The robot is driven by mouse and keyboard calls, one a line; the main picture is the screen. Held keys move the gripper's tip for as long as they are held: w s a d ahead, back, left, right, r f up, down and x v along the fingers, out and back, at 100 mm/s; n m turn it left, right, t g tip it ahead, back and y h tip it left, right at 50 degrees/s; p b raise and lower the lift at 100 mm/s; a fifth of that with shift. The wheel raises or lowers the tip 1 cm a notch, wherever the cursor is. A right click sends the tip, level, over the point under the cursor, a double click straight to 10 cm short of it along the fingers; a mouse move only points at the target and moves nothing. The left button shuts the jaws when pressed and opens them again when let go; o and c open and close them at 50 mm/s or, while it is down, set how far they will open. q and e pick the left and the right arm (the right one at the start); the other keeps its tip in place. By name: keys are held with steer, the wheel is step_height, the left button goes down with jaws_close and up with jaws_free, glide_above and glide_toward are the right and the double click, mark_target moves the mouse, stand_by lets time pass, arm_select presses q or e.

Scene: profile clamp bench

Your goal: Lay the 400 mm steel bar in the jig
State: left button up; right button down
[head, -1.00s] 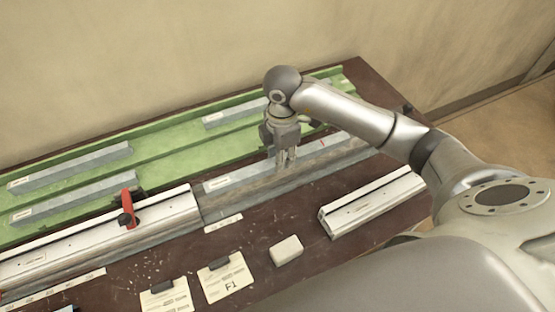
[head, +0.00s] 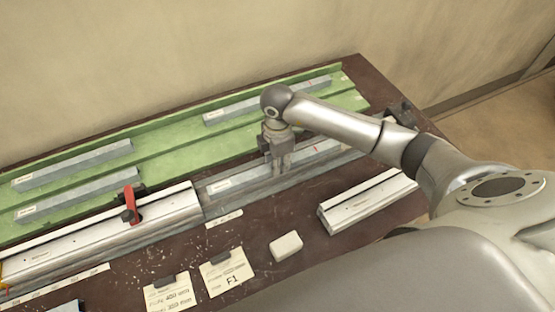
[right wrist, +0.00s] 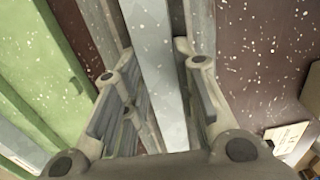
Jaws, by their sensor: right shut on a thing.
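A long grey steel bar (head: 240,180) with a white label near its left end lies lengthwise along the grey jig channel (head: 240,199). My right gripper (head: 280,170) points down and is shut on the bar around its middle. In the right wrist view the bar (right wrist: 163,70) runs between the two fingers (right wrist: 160,105). I cannot tell whether the bar touches the channel floor or is held just above it. My left gripper is out of view.
A green rack (head: 170,150) behind holds several other grey bars. A silver profile with a red clamp (head: 130,204) stands left of the bar. In front lie a short silver profile (head: 368,203), a white block (head: 286,246) and cards (head: 228,273). Dark bench is clear between them.

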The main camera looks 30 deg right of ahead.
steer(key=c, duration=1.2)
jaws_free()
steer(key=shift+o, duration=0.2)
steer(key=shift+s+f, duration=0.1)
steer(key=shift+r+p, duration=0.3)
steer(key=shift+r, duration=0.35)
step_height(320, 180, up, 12)
steer(key=b, duration=0.2)
steer(key=shift+f+b, duration=0.2)
steer(key=shift+b, duration=0.2)
